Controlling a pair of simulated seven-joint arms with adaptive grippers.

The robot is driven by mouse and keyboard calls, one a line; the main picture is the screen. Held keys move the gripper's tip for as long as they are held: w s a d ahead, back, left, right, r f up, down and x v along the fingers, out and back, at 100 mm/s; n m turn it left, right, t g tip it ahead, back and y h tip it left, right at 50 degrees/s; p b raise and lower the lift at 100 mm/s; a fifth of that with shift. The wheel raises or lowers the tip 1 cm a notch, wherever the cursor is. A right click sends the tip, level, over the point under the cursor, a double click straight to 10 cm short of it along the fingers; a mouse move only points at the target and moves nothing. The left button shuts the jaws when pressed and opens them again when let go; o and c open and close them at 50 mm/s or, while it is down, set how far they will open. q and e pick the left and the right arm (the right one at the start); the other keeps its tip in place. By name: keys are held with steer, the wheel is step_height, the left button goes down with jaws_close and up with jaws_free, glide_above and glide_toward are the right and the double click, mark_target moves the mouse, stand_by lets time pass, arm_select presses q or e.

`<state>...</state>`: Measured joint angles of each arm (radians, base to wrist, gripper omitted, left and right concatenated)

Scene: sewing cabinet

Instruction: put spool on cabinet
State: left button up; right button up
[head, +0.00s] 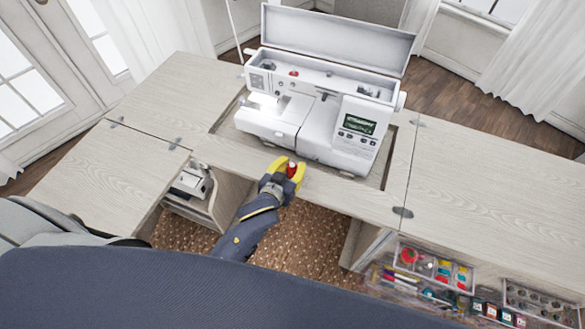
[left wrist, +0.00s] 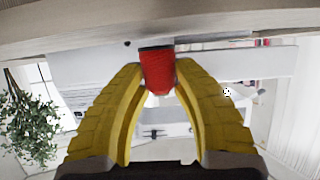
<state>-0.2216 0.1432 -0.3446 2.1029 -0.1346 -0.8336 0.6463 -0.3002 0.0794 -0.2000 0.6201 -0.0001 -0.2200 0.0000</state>
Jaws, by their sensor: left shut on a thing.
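A small red spool (head: 292,170) is between the yellow fingers of my left gripper (head: 286,169), at the front edge of the wooden cabinet (head: 340,190), just in front of the sewing machine. In the left wrist view the red spool (left wrist: 158,74) has a dark end and sits between the tips of my left gripper (left wrist: 160,72), which is shut on it. I cannot tell whether the spool touches the cabinet top. My right gripper is not in view.
The white sewing machine (head: 320,115) stands in the middle of the cabinet with its lid up. Clear wooden leaves spread to the left (head: 110,180) and right (head: 490,190). Open trays of sewing supplies (head: 435,268) sit low at the right front.

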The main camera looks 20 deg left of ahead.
arm_select(q)
steer(key=shift+f, duration=0.55)
steer(key=o, duration=0.8)
steer(key=shift+f, duration=0.1)
steer(key=shift+o, duration=0.2)
